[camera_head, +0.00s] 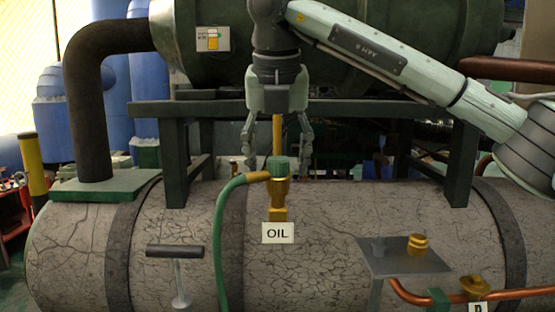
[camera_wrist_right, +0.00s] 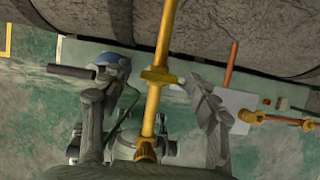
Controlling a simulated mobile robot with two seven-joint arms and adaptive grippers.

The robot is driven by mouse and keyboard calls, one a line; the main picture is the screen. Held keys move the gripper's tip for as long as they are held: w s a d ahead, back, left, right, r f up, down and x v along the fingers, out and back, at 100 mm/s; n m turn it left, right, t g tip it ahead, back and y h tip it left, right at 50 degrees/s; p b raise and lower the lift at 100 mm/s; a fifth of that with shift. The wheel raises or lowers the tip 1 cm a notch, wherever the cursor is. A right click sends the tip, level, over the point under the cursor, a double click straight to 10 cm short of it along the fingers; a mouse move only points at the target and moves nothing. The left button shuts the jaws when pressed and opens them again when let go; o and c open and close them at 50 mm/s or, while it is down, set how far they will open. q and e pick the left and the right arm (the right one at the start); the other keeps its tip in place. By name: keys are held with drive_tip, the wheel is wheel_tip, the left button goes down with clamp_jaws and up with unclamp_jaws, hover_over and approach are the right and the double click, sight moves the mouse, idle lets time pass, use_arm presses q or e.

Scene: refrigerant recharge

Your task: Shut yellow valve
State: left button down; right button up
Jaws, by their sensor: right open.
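A yellow valve fitting (camera_head: 279,192) with a green cap (camera_head: 277,167) stands upright above the OIL label (camera_head: 277,233) on the cracked grey tank. A green hose (camera_head: 221,235) joins its left side. My right gripper (camera_head: 277,160) points down over it, with open fingers on either side of the cap. In the right wrist view, a yellow stem with a collar (camera_wrist_right: 160,77) runs between the spread fingers of the right gripper (camera_wrist_right: 152,88). I see no contact there. A second brass valve (camera_head: 474,287) sits on the copper pipe at lower right. My left gripper is out of view.
The cracked tank (camera_head: 340,235) fills the foreground. A dark green frame (camera_head: 175,155) and a large green cylinder (camera_head: 215,15) stand behind the gripper. A black T-handle (camera_head: 175,251) is left of the hose. A metal plate with a brass knob (camera_head: 418,244) stands at right.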

drive_tip(key=v, duration=1.2)
idle(0.3)
